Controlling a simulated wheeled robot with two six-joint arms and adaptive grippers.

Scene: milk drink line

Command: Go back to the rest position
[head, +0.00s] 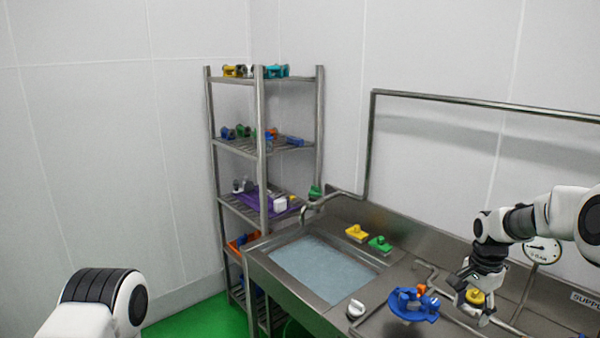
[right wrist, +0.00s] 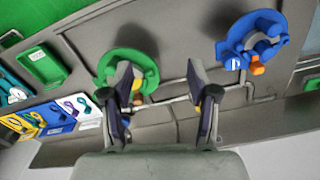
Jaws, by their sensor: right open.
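My right gripper (head: 474,301) hangs over the steel counter at the right of the head view, pointing down. In the right wrist view its two fingers (right wrist: 162,112) stand apart with nothing held between them. A green round fitting (right wrist: 128,72) lies beyond the left finger, partly hidden by it. A blue round fitting (right wrist: 252,42) with an orange part lies to the upper right, apart from the fingers. A yellow piece shows by the fingers in the head view; I cannot tell whether it belongs to the gripper. My left gripper is out of view.
A water-filled sink (head: 322,268) is left of the gripper. A blue fitting (head: 412,303), a white knob (head: 355,309), and yellow (head: 356,233) and green (head: 380,243) blocks are on the counter. A pipe frame (head: 480,102) and gauge (head: 543,251) stand behind. A shelf rack (head: 262,150) is at the back.

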